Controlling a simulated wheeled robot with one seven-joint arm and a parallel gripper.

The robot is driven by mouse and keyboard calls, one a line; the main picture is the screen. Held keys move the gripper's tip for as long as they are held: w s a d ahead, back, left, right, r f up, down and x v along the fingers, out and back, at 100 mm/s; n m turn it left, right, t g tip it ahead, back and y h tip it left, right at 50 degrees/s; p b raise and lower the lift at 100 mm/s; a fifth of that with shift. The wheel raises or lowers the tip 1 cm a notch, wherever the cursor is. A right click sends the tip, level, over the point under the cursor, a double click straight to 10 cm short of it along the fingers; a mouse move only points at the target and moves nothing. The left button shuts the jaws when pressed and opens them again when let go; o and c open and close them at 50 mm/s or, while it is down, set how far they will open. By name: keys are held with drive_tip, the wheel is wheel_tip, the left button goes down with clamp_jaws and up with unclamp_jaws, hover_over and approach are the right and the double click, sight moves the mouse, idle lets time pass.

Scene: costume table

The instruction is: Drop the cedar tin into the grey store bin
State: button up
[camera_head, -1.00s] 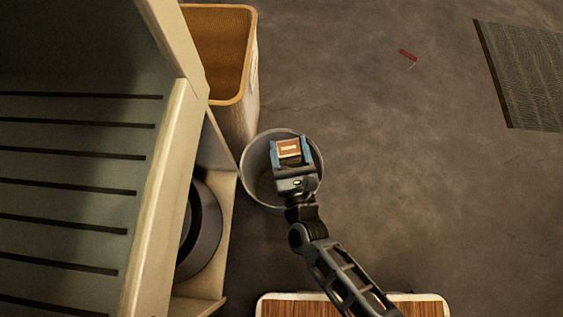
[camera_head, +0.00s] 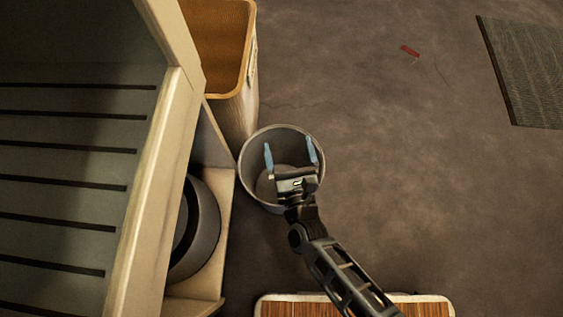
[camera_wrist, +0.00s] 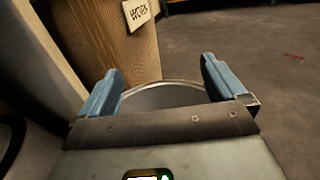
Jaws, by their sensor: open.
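The round grey bin (camera_head: 251,160) stands on the floor beside the wooden bin, and its rim also shows in the wrist view (camera_wrist: 165,84). My gripper (camera_head: 289,148) is over the bin's mouth, with its blue fingers spread wide apart. In the wrist view my gripper (camera_wrist: 162,66) has nothing between its fingers. The cedar tin does not show in either view now. The bin's bottom is partly covered by my gripper and in shade, so I cannot see where the tin lies.
A tall wooden bin (camera_head: 249,105) stands just behind the grey one, with a sign (camera_wrist: 136,13) reading like "WORK". A pale slatted table (camera_head: 150,180) fills the left, with a dark round vessel (camera_head: 207,230) below it. Open floor (camera_head: 400,160) lies to the right.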

drive_tip(key=p+v, duration=0.1)
drive_tip(key=v, duration=0.6)
drive_tip(key=shift+s, duration=0.4)
drive_tip(key=shift+d, duration=0.1)
